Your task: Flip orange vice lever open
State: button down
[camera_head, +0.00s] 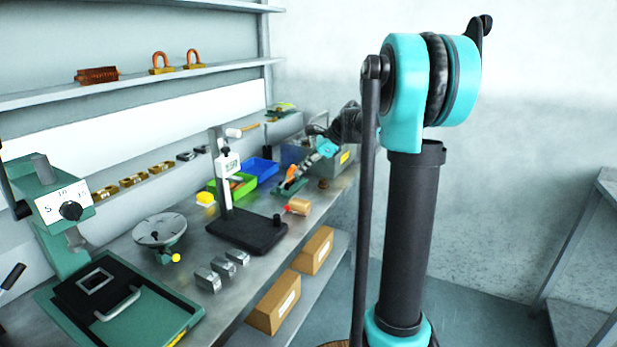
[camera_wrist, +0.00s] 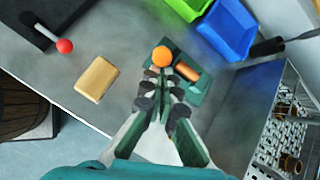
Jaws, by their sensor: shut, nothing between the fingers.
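The green vice (camera_wrist: 196,84) sits on the bench, just past my fingertips in the wrist view. Its orange lever shows there as a round orange knob (camera_wrist: 162,56) and an orange cylinder (camera_wrist: 187,70) beside it; I cannot tell how they join. In the head view the orange lever (camera_head: 291,171) stands up from the vice, by the bench's far front part. My gripper (camera_wrist: 164,82) is shut and empty, its tips just below the knob in the picture. It also shows in the head view (camera_head: 303,169). I cannot tell whether it touches the lever. My fingers hide part of the vice.
A wooden block (camera_wrist: 97,79) and a red-knobbed handle (camera_wrist: 65,46) are to the left. A blue bin (camera_wrist: 228,30) and a green bin (camera_wrist: 186,6) are behind. A perforated metal box (camera_wrist: 288,120) is on the right. The bench's front edge is close.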

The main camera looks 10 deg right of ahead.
jog(key=w+a+r+g+h, duration=0.2)
jog(key=w+a+r+h, duration=0.1)
jog(key=a+h, duration=0.1)
jog(key=shift+w+a+g, duration=0.3)
jog(key=shift+w+a, duration=0.05)
jog(key=shift+a, duration=0.15)
jog(key=shift+a, duration=0.1)
dwell(0.4)
jog(key=d+r, duration=0.6)
jog(key=r, duration=0.3)
jog(key=shift+s+d+r, duration=0.3)
jog(key=shift+s+r, duration=0.05)
jog(key=shift+s, duration=0.1)
